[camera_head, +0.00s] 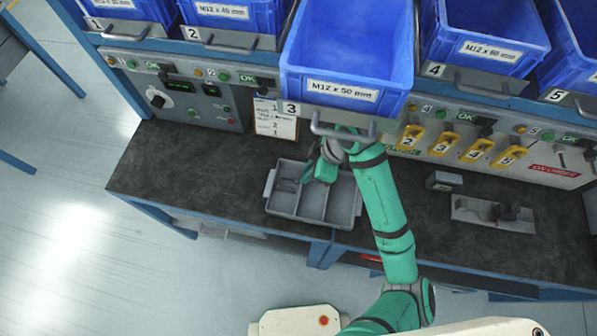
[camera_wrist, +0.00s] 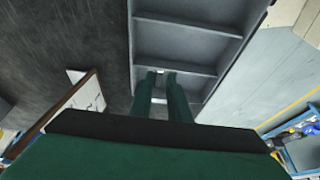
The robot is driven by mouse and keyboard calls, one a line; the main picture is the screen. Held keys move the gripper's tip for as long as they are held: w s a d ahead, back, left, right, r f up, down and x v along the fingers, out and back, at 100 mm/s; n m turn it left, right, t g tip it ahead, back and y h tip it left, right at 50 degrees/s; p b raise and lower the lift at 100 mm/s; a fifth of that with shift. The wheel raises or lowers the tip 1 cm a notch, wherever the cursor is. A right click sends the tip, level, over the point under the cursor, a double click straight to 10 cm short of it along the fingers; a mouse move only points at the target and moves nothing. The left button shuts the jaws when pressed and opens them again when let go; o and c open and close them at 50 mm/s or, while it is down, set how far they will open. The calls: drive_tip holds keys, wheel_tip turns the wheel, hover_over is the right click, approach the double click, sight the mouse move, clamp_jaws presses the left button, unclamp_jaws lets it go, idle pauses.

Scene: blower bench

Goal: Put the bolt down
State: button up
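A grey tray (camera_head: 327,220) with three compartments lies on the dark bench top; it also shows in the wrist view (camera_wrist: 190,28). My gripper (camera_head: 304,181) points down over the tray's left part. In the wrist view its two green fingers (camera_wrist: 161,75) are close together, with a narrow gap. A small pale piece between the fingertips appears to be the bolt (camera_wrist: 160,72), mostly hidden by the fingers. I cannot tell whether it touches the tray floor. The tray compartments that I can see look empty.
Blue bins stand above the bench, with the M12 x 50 mm bin (camera_head: 345,60) close behind my arm. A paper sheet (camera_head: 275,120) stands behind the tray. A grey fixture (camera_head: 490,214) is at the right. The bench top left of the tray is clear.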

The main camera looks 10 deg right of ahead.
drive_tip(key=s+d, duration=0.1)
drive_tip(key=d, duration=0.2)
drive_tip(key=s+d, duration=0.1)
drive_tip(key=d, duration=0.2)
drive_tip(key=s+d, duration=0.1)
drive_tip(key=d, duration=0.2)
drive_tip(key=shift+d, duration=0.15)
